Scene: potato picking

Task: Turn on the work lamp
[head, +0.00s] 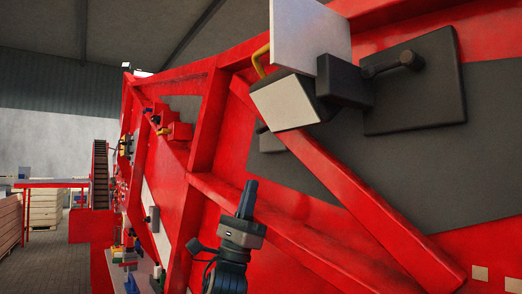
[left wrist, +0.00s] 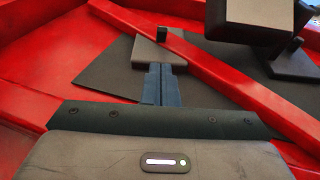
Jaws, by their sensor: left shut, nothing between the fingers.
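The work lamp (head: 290,101) is a dark box with a pale front face, fixed high on the red machine; I cannot tell if it is lit. Its dark housing shows at the top right of the left wrist view (left wrist: 255,18). A grey square plate with a small black lever (left wrist: 162,35) sits on the dark panel; it looks like a switch. My left gripper (head: 249,188) is shut and empty, pointing up below the lamp. In the left wrist view its fingertips (left wrist: 160,68) overlap the plate's lower edge, below the lever; contact cannot be told. My right gripper is not in view.
A red diagonal beam (head: 345,190) crosses the panel right of my gripper. A dark bracket plate (head: 415,85) and a white board (head: 308,35) stand by the lamp. Free floor (head: 60,262) and wooden crates (head: 45,207) lie far left.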

